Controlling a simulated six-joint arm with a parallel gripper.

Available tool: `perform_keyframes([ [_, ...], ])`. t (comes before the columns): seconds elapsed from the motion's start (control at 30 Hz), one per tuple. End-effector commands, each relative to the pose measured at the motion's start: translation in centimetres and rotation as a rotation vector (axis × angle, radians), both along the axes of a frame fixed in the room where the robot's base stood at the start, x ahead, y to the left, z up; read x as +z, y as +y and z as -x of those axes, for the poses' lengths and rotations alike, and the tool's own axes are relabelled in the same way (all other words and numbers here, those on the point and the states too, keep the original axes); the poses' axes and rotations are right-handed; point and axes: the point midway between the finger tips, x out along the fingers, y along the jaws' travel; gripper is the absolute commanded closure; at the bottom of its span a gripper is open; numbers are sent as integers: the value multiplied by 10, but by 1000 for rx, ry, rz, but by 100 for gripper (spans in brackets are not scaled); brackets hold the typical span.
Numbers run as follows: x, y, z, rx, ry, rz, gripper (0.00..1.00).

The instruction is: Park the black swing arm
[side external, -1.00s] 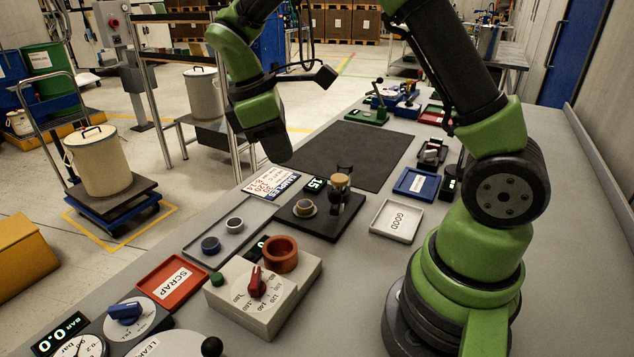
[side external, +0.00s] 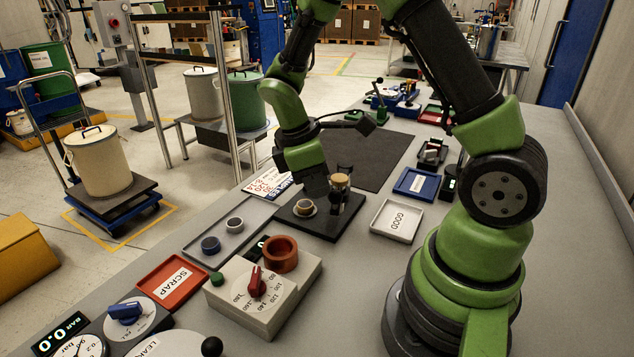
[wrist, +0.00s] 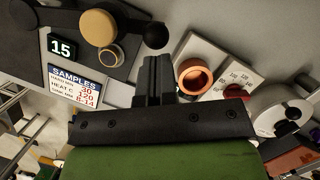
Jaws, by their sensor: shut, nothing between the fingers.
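A black stand on a black base plate (side external: 322,223) carries a tan round cap (side external: 340,180), also in the wrist view (wrist: 97,26). In the wrist view a black arm (wrist: 128,25) runs beside the cap to a round black knob (wrist: 155,36). A small ringed cup (side external: 304,208) sits on the plate left of the stand. My gripper (side external: 320,196) points down just left of the stand. In the wrist view its fingers (wrist: 153,62) are shut and empty, close to the knob. I cannot tell whether they touch it. Part of the stand is hidden behind my gripper.
A grey dial box (side external: 262,295) with an orange-brown ring (side external: 281,254) stands nearer the camera. A grey tray (side external: 226,236) holds two small round parts. A bare dark mat (side external: 365,150) lies behind.

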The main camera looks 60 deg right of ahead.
Motion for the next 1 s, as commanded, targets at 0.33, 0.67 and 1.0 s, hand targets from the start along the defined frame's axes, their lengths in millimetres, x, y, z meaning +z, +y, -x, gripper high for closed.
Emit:
perform_keyframes([
  [0.33,0,-9,36,197,5,0,100],
  [0.67,0,-25,69,214,3,-1,100],
  [1.0,0,-24,68,214,4,0,100],
])
